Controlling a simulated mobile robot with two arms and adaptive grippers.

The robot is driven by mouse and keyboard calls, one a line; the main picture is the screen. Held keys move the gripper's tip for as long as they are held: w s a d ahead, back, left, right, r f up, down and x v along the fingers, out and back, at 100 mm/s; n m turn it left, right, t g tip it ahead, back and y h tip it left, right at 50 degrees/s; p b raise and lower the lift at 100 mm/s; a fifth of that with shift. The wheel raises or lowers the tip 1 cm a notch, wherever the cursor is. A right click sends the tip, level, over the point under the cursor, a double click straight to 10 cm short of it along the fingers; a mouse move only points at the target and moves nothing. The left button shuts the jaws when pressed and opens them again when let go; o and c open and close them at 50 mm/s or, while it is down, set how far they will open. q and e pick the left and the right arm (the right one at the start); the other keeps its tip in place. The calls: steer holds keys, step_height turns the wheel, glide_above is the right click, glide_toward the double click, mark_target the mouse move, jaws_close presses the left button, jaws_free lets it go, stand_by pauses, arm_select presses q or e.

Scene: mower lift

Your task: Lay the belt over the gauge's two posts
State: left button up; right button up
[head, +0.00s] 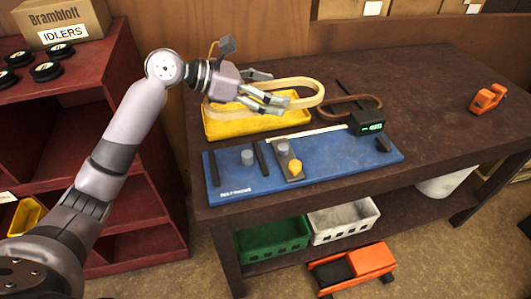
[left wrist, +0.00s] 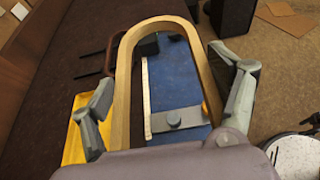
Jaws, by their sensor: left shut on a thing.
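A tan belt (head: 315,87) is held as a long loop above the yellow tray (head: 262,129). My left gripper (head: 272,100) is shut on it near its middle. In the left wrist view the belt (left wrist: 203,62) arches away from the gripper, and the blue gauge board shows through the loop. The gauge (head: 337,165) lies flat at the front of the bench, in front of the belt. One grey post (head: 247,157) stands on its left part; the other post (head: 283,149) stands on a slider with a yellow knob (head: 295,167). Both posts are bare. My right gripper is out of view.
A dark brown belt (head: 335,117) lies behind the gauge, by a black box with a green display (head: 370,122). An orange tool (head: 487,98) lies at the far right. The bench's right half (head: 432,105) is mostly clear. A red shelf (head: 95,113) stands at the left.

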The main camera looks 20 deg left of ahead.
mark_target(278, 149)
arm_select(q)
steer(key=f, duration=0.6)
steer(key=f+b, duration=0.1)
steer(key=f, duration=0.5)
steer(key=w+f, duration=0.1)
steer(key=f, duration=0.6)
steer(key=shift+a+b, duration=0.15)
steer(key=shift+b, duration=0.15)
steer(key=shift+r, duration=0.1)
steer(key=o, duration=1.2)
steer(key=shift+c, duration=0.2)
steer(key=v, duration=1.2)
steer(key=shift+s, duration=0.15)
